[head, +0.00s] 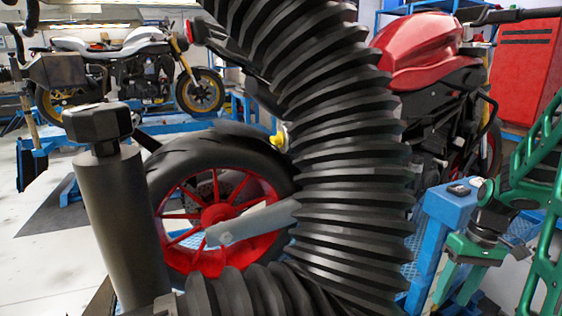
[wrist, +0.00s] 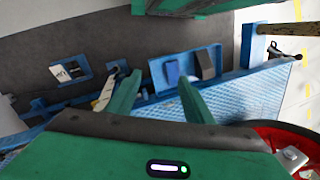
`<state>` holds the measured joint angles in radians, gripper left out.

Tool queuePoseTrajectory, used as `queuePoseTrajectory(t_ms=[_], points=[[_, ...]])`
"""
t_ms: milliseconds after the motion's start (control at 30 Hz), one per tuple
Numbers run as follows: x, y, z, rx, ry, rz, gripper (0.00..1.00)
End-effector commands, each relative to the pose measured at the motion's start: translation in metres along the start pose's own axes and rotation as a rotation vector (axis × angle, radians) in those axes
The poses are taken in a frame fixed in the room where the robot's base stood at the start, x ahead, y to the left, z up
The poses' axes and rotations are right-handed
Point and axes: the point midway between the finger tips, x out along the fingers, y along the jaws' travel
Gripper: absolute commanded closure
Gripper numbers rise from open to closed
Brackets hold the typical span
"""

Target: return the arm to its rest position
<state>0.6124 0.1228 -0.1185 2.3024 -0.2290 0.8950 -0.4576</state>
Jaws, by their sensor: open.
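My gripper (wrist: 155,97) shows in the wrist view, its two green fingers apart with nothing held between them. Beyond the fingertips are the blue stand's edge and a small blue tray (wrist: 157,72). My green arm (head: 540,165) is at the right edge of the head view, bent, beside the blue stand (head: 448,205). The arm's full pose is cut off by the picture edge.
A thick black ribbed hose (head: 345,170) blocks the middle of the head view. Behind it stands a motorcycle with a red tank (head: 425,50) and red-rimmed wheel (head: 215,215). A dark post (head: 125,220) is at left. Another motorcycle (head: 120,60) stands farther back.

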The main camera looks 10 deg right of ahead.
Motion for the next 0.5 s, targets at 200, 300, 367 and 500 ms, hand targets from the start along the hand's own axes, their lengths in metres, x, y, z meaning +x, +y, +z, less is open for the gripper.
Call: queuePoseTrajectory(t_ms=[200,300,367,500], points=[[-0.032,-0.033,0.041,0.128,0.023,0.095,0.53],[-0.042,-0.045,0.061,0.191,0.041,0.127,0.53],[-0.047,-0.051,0.074,0.23,0.052,0.143,0.53],[-0.054,-0.064,0.104,0.317,0.084,0.168,0.53]])
